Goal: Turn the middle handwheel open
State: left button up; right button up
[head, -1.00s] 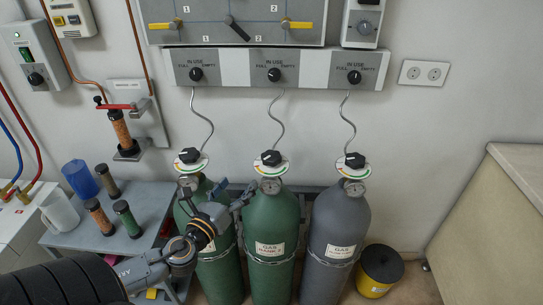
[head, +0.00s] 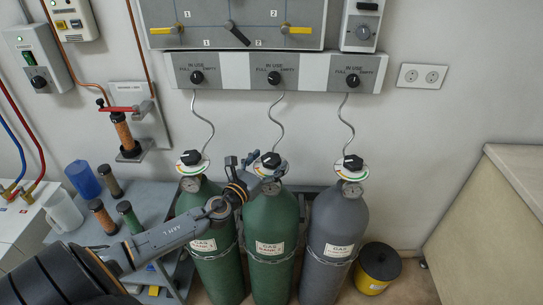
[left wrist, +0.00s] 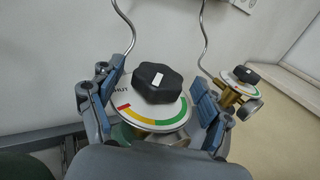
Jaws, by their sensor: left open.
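The middle handwheel (head: 271,160) is a black lobed knob with a white mark, on a round dial atop the middle green cylinder (head: 271,222). In the left wrist view the handwheel (left wrist: 157,83) sits above the dial (left wrist: 150,118), with "SHUT" partly readable and red, yellow and green bands. My left gripper (head: 258,166) is open at the middle handwheel. In the left wrist view its blue-padded fingers (left wrist: 156,95) stand on either side of the knob, with visible gaps. My right gripper is not in view.
The left handwheel (head: 191,158) and right handwheel (head: 352,162) top neighbouring cylinders. A thin pipe (head: 277,120) rises behind the middle one to the wall panel (head: 310,70). A yellow-and-black bucket (head: 378,268) stands at right. A grey table (head: 155,200) with several small containers stands at left.

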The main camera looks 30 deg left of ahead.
pick_arm(q)
jog(key=shift+w, duration=0.95)
